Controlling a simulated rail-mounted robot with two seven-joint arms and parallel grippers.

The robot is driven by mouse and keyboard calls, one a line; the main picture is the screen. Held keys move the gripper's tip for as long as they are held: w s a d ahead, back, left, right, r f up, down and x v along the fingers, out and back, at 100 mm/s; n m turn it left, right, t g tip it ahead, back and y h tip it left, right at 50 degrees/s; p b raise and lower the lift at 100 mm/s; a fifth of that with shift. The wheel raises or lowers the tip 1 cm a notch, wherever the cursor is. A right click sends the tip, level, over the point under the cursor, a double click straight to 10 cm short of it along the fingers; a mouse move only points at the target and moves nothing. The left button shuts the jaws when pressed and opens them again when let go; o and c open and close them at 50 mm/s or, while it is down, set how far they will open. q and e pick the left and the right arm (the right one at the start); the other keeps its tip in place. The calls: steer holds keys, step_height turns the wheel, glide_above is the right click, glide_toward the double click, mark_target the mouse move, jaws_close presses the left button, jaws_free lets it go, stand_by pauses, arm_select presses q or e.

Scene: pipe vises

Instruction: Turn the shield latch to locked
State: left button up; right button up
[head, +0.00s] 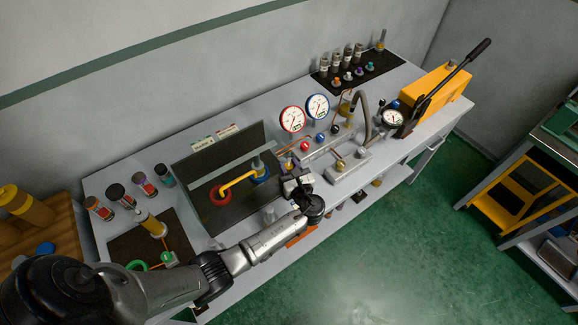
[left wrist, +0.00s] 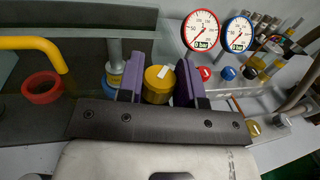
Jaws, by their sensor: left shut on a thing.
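In the left wrist view, the two purple fingers of my left gripper (left wrist: 157,78) stand on either side of a yellow round knob (left wrist: 159,88) with a white mark on top, and are shut on it. I take this knob to be the shield latch; no lock label is readable. My right gripper is not in view.
A red ring (head: 219,194) and a blue ring (head: 261,172) sit by the pipe ends. A red gauge (head: 292,119) and a blue gauge (head: 318,107) stand behind a manifold with coloured knobs. A yellow pump (head: 435,97) is at the far right. Several small bottles stand at left.

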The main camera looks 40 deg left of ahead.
arm_select(q)
steer(key=n+g, duration=0.1)
steer(key=g, duration=0.1)
steer(key=n+g+y+b, duration=0.1)
steer(key=n+g, duration=0.1)
steer(key=g, duration=0.1)
steer(key=shift+w+n, duration=0.15)
steer(key=shift+n, duration=0.15)
steer(key=n+g+b, duration=0.1)
steer(key=n+g, duration=0.1)
steer(key=g, duration=0.2)
steer(key=shift+n+g, duration=0.3)
steer(key=shift+n+g+b, duration=0.3)
steer(key=shift+n+g, duration=0.2)
steer(key=shift+g, duration=0.5)
steer(key=o, duration=0.9)
